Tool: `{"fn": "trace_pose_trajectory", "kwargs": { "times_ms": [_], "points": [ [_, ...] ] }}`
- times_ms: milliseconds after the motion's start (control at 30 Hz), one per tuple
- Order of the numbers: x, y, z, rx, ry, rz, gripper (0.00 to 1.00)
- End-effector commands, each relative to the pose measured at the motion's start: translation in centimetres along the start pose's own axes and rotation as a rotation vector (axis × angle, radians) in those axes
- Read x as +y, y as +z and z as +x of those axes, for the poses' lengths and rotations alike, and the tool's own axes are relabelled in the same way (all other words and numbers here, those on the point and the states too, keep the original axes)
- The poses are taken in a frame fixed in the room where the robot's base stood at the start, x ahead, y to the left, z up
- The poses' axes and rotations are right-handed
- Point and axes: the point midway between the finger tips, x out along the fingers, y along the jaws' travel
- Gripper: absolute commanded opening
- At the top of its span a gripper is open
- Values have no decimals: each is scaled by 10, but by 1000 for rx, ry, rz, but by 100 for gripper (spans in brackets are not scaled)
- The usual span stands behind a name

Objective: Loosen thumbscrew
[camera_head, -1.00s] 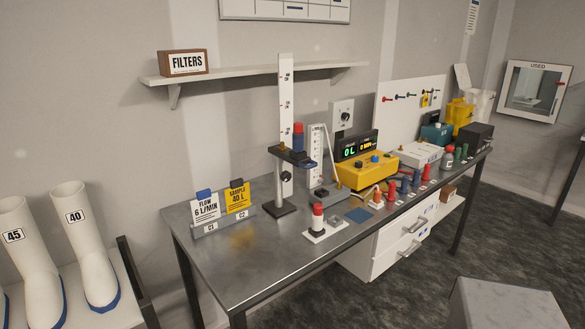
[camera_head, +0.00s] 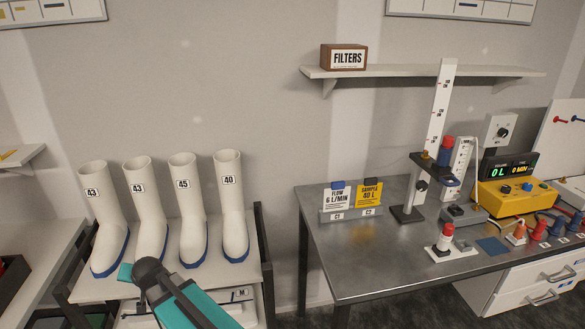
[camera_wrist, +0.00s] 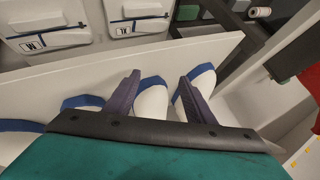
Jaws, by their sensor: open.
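A tall white scaled column (camera_head: 437,120) stands on a dark base at the left-middle of the bench. A dark carriage (camera_head: 432,167) on it holds a red-and-blue cylinder (camera_head: 445,152). A small brass-coloured piece (camera_head: 425,155) shows at the carriage's left end, and a dark knob (camera_head: 421,186) sits lower on the column. Which of these is the thumbscrew I cannot tell. My gripper (camera_wrist: 158,76) is open and empty in the wrist view, its two dark fingers pointing over white boots with blue soles. It is far left of the column; my teal arm shows at lower left in the head view.
White boots (camera_head: 235,215) stand on a rack left of the metal bench (camera_head: 375,265). A card holder (camera_head: 350,214) stands at the bench's left end. A red-and-white cylinder (camera_head: 445,238) and yellow meter (camera_head: 510,196) are nearby. A shelf (camera_head: 400,71) hangs above.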

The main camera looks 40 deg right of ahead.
Motion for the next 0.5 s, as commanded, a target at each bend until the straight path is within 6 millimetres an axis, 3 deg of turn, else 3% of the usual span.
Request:
{"fn": "trace_pose_trajectory", "kwargs": {
  "times_ms": [167,267,500],
  "points": [
    [-9,-55,-16,81,-91,97,49],
    [-12,-99,-31,149,-158,169,49],
    [-1,-238,-97,401,-349,393,49]
  ]
}}
